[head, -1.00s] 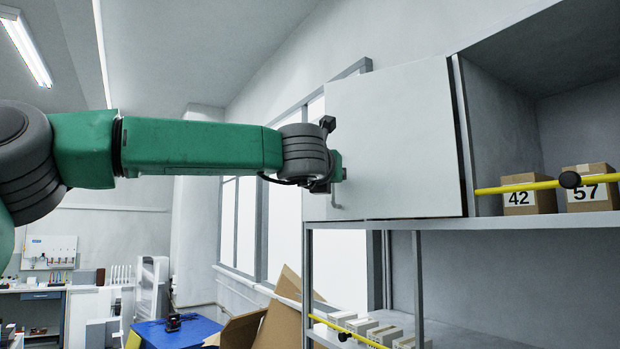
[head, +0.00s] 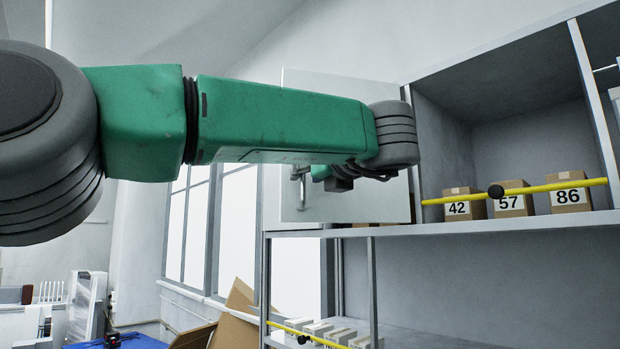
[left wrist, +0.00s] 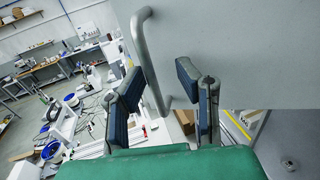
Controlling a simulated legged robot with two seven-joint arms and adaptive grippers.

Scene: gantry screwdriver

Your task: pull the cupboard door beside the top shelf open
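The pale cupboard door (head: 330,90) stands partly open beside the top shelf (head: 500,228), its left edge swung out towards me. A grey bar handle (head: 301,190) is at its left edge. My left gripper (head: 308,174) is at the handle and mostly hidden by my arm in the head view. In the left wrist view the two fingers (left wrist: 158,82) are spread apart. The handle (left wrist: 147,60) runs between them, with clear space to the right finger. The door face (left wrist: 230,50) fills the upper right there. My right gripper is not in view.
Boxes marked 42 (head: 464,204), 57 (head: 513,199) and 86 (head: 570,197) stand on the top shelf behind a yellow bar (head: 545,188). Several pale boxes (head: 318,328) lie on a lower shelf. Cardboard (head: 235,315) stands at lower left.

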